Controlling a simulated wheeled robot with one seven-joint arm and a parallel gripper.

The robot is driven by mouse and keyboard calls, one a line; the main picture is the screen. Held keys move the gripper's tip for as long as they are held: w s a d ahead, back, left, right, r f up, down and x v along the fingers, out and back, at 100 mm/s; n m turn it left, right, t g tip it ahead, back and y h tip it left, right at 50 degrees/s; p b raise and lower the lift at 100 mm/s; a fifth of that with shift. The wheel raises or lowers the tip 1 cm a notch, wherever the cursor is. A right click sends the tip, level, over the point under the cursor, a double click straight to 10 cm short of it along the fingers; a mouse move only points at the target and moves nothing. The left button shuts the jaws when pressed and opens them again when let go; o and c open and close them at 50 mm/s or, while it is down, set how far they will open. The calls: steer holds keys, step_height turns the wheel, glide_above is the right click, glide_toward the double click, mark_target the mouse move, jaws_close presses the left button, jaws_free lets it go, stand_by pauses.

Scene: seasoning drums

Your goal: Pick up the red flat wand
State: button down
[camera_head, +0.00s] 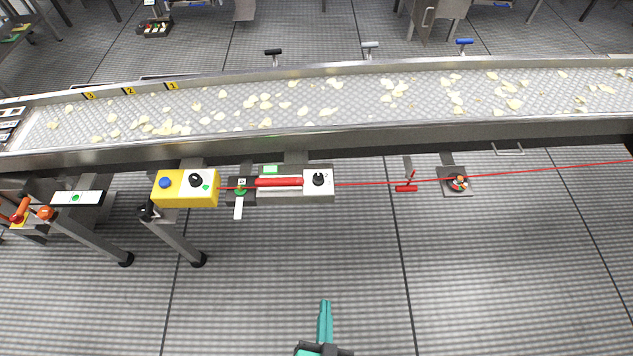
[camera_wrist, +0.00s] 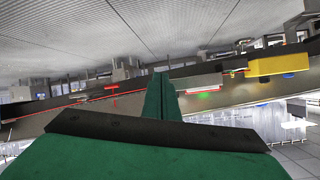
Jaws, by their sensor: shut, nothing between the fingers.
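Two red pieces could be the red flat wand, and I cannot tell which is meant. One is a red T-shaped handle (camera_head: 406,188) hanging at the conveyor's near side; a red piece that looks like it shows in the wrist view (camera_wrist: 111,87). The other is a red bar (camera_head: 279,182) along the front of a grey control box (camera_head: 318,190). My gripper (camera_head: 325,303), with teal fingers, is over the floor, below and apart from both in the head view. Its fingers are together and empty; they also show in the wrist view (camera_wrist: 160,76).
A conveyor (camera_head: 340,95) with pale chips crosses the scene. A yellow control box (camera_head: 190,188), a dark plate with a round fitting (camera_head: 457,183) and a taut red cord (camera_head: 540,171) are along its near side. Metal legs stand at the left. The near floor (camera_head: 480,280) is clear.

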steer(key=w+f+m+g+y, duration=0.2)
steer(key=w+f+m, duration=0.1)
steer(key=w+f, duration=0.4)
steer(key=m+t+y, duration=0.2)
steer(key=y, duration=1)
glide_toward(316, 192)
step_height(316, 192, up, 3)
steer(key=x, duration=1)
steer(key=shift+a+f, duration=0.1)
steer(key=shift+f, duration=0.05)
